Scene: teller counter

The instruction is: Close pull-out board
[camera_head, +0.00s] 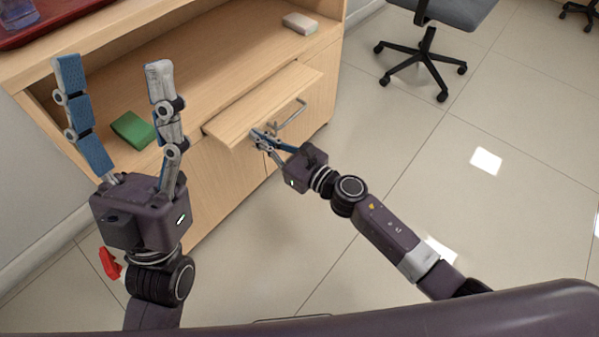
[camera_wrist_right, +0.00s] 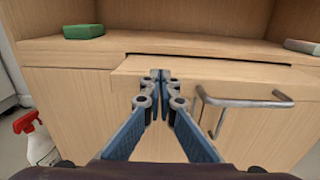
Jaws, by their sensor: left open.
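The pull-out board (camera_head: 262,104) is a light wooden slab that sticks out part way from the front of the wooden counter. It also shows in the right wrist view (camera_wrist_right: 235,72). My right gripper (camera_head: 257,136) is at the board's front edge, toward its left part. In the right wrist view its fingertips (camera_wrist_right: 160,76) are together with nothing between them, in front of the board; whether they touch it I cannot tell. My left gripper (camera_head: 110,66) is open and empty, raised at the left in front of the counter shelf.
A metal bar handle (camera_head: 289,115) is just right of my right gripper. A green block (camera_head: 132,130) and a pale block (camera_head: 300,23) lie on the shelf (camera_head: 215,78). A spray bottle (camera_wrist_right: 36,140) stands at the left.

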